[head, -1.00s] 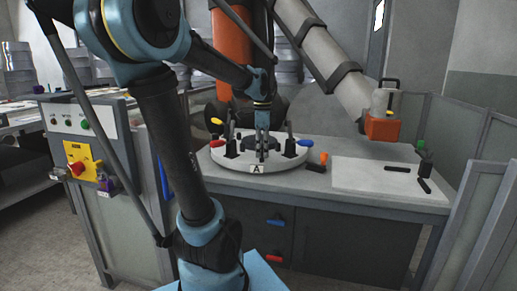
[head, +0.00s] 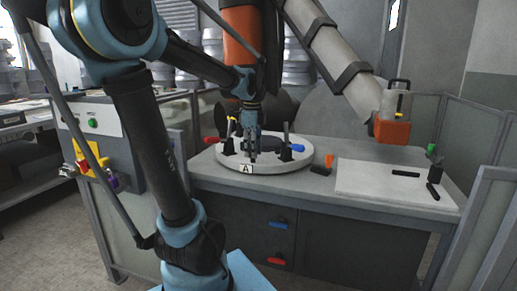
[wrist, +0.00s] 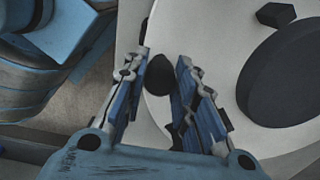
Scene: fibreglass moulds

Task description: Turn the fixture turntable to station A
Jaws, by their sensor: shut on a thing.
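The fixture turntable (head: 285,166) is a round pale disc on the bench, with dark upright clamps and red (head: 212,140), blue (head: 298,147) and yellow (head: 231,119) handle tips. A white label "A" (head: 246,169) is on its front rim. My gripper (head: 252,153) reaches down over the front part of the disc, just behind the label. In the wrist view my gripper (wrist: 163,62) has its fingers on either side of a dark rounded knob (wrist: 160,75) by the disc's edge, shut on it. The fingers partly hide the knob's sides.
A white board (head: 375,187) with black tools lies on the bench at right. An orange-handled tool (head: 328,163) lies beside the turntable. A grey duct with an orange hood (head: 392,131) hangs over the bench. A control box (head: 100,150) stands at left.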

